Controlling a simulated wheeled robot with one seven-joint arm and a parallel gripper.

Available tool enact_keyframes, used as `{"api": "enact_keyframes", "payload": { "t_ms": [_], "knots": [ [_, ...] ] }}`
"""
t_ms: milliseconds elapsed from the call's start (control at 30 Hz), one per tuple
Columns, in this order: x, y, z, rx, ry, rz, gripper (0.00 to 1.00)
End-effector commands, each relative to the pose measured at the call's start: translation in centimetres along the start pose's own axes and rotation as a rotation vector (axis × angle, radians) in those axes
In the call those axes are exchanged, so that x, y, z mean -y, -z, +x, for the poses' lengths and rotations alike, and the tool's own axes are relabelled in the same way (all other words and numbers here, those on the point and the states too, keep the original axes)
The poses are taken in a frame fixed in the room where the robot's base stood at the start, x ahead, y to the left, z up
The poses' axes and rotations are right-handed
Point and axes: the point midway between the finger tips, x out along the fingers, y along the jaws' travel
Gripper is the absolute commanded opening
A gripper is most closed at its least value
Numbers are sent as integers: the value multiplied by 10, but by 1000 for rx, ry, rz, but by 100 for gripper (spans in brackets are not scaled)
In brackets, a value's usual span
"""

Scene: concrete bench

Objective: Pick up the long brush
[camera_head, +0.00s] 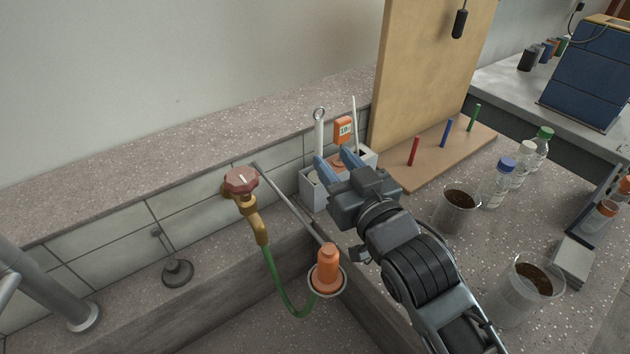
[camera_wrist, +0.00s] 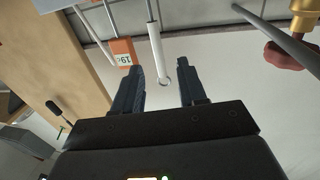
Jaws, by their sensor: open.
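The long brush appears to be the white handle with a ring at its top (camera_head: 319,128), standing upright in a light grey holder (camera_head: 310,192). Its lower end and any bristles are hidden. In the wrist view, the white handle (camera_wrist: 155,42) and its ring show between the fingers' lines. My gripper (camera_head: 337,163) is open, its blue fingers in front of the holder and below the ring in the head view. It also shows open in the wrist view (camera_wrist: 161,68). I see nothing held, and cannot tell how far the handle is from the fingers.
An orange tag (camera_head: 344,129) and a thin white rod (camera_head: 354,112) stand just right of the handle. A grey rod (camera_head: 285,202) slants left of the holder, near the red-handled tap (camera_head: 241,181). A wooden board (camera_head: 425,80) rises behind right; beakers and bottles stand right.

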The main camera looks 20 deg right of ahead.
Motion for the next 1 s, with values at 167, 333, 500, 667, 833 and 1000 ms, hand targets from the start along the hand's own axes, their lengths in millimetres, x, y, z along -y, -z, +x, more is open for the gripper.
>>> {"api": "enact_keyframes", "payload": {
  "t_ms": [167, 333, 500, 667, 833, 1000],
  "knots": [
    [0, 0, 14, -1, 1, 0, 41],
    [0, 0, 30, 0, 0, 1, 41],
    [-2, 2, 53, -1, 0, 1, 41],
    [-2, 0, 72, 0, 0, 2, 41],
    [-3, -1, 78, 0, 0, 0, 41],
    [-3, -1, 78, 0, 0, 0, 40]
  ]
}}
